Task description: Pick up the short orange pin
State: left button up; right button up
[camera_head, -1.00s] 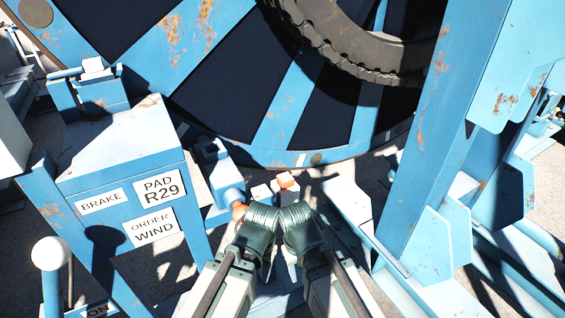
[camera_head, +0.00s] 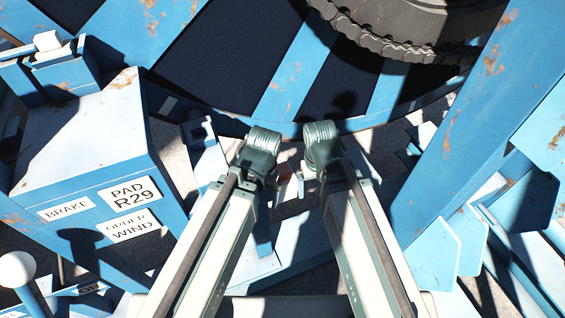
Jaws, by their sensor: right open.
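My right gripper (camera_head: 292,187) is small and dark in this gap, mostly covered by my right arm. It is open, close to the orange patch in the picture; I cannot tell whether they touch. My left arm comes up from the bottom, and its gripper is hidden behind the arm's own joint.
A large blue reel (camera_head: 286,75) with a black tyre (camera_head: 400,30) stands ahead. A blue box (camera_head: 85,135) with BRAKE, PAD R29 and ORDER WIND labels is at left. A thick blue post (camera_head: 455,130) slants at right. A white knob (camera_head: 16,269) is at lower left.

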jog(key=w+d+r+p, duration=0.2)
jog(key=d+r+p, duration=0.15)
jog(key=r, duration=0.25)
pick_arm(q)
notch_tip(320, 180, up, 9)
jog(key=p, duration=0.3)
pick_arm(e)
notch_tip(320, 180, up, 3)
jog(key=n, duration=2)
send_over(282, 168)
pick_arm(q)
notch_tip(282, 168, down, 9)
jog(key=b, duration=0.8)
pick_arm(e)
jog(key=shift+y, duration=0.3)
notch_tip(282, 168, down, 9)
jog(key=shift+r, duration=0.1)
pick_arm(q)
jog(key=shift+b, duration=0.3)
pick_arm(e)
notch_tip(282, 168, down, 5)
jog(key=b, duration=0.5)
jog(key=shift+f, duration=0.2)
pick_arm(q)
notch_tip(282, 168, down, 5)
jog(key=shift+f, duration=0.1)
pick_arm(e)
jog(key=shift+r, duration=0.1)
